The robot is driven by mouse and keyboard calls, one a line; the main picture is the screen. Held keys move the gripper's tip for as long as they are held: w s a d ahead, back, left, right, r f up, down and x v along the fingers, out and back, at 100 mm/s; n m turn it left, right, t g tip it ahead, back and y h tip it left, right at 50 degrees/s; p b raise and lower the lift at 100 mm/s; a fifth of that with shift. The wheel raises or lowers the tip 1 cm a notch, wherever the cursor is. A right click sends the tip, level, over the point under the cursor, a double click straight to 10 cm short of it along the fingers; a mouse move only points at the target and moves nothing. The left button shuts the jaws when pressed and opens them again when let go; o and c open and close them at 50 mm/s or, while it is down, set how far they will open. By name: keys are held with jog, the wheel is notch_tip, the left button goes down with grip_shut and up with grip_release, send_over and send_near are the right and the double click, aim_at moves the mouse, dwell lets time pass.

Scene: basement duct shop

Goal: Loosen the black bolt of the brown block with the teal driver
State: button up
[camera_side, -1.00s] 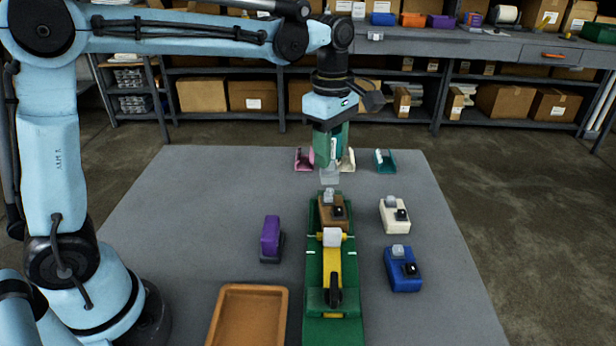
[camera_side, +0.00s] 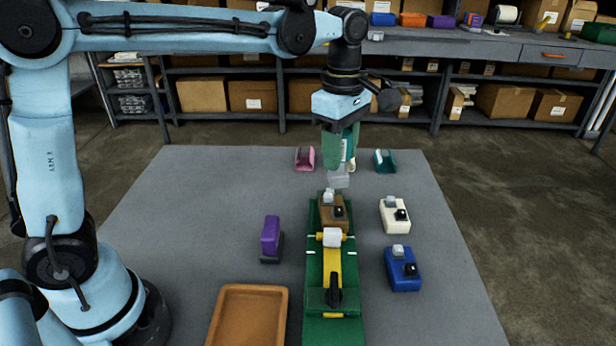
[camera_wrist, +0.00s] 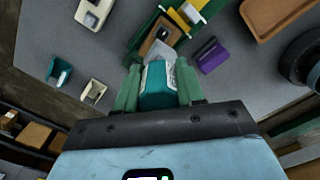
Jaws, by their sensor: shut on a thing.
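My gripper (camera_side: 341,160) is shut on the teal driver (camera_wrist: 157,86), which sits between its green fingers in the wrist view. The driver's grey tip (camera_side: 338,179) points down, above and just behind the brown block (camera_side: 333,222), apparently clear of it. The brown block sits in a green fixture (camera_side: 313,260). On its top are a black bolt (camera_side: 338,213) and a grey piece (camera_side: 328,195). The block also shows in the wrist view (camera_wrist: 152,42). The side view mostly hides the driver's body behind the fingers.
A yellow clamp (camera_side: 333,265) with a white pad (camera_side: 332,237) stands in front of the block. White (camera_side: 393,220) and blue (camera_side: 403,275) blocks lie right, a purple object (camera_side: 270,236) left, an orange-brown tray (camera_side: 283,310) front left. Pink (camera_side: 304,158) and teal (camera_side: 385,161) holders stand behind.

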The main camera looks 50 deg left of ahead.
aim_at(341, 174)
jog(key=shift+s+d+r, duration=0.15)
jog(key=shift+s+d, duration=0.05)
jog(key=shift+d, duration=0.3)
jog(key=shift+f, duration=2.45)
jog(key=shift+f, duration=0.9)
jog(key=shift+n, duration=1.8)
jog(key=shift+n, duration=1.7)
